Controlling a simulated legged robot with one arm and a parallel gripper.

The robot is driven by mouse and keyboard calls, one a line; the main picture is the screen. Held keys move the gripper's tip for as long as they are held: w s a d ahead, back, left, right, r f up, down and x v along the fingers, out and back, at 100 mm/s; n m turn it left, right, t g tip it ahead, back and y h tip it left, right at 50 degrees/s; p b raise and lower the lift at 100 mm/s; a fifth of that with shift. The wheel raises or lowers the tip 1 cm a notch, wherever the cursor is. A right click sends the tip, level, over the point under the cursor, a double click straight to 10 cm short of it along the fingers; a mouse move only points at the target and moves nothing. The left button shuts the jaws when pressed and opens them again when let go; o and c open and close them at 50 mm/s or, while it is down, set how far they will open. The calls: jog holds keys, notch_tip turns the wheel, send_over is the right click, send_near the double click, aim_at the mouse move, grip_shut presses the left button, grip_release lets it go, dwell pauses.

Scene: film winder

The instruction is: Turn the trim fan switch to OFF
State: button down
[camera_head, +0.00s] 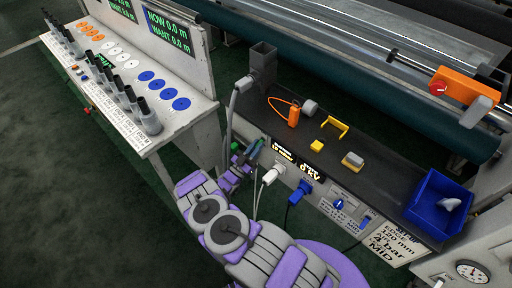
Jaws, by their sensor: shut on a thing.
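The front panel below the dark bench has a blue rotary knob (339,204) with printed text under it. To its right is a small blue part (366,221). The lettering is too small to tell which of them is the trim fan switch, or its setting. My gripper (249,152) is at the left end of this panel, left of the white plug and well apart from the knob. It is shut on a small dark, greenish piece, partly hidden by the fingers.
A white plug (270,175) and a blue plug (303,190) with hanging cables lie between my gripper and the knob. A blue bin (422,212) stands at the bench's right end. Small yellow and orange items lie on the bench. A white table (175,128) stands left.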

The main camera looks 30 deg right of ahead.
jog(key=shift+a, duration=0.1)
dwell(0.3)
jog(key=c, duration=1.1)
grip_release()
jog(key=shift+f, duration=0.1)
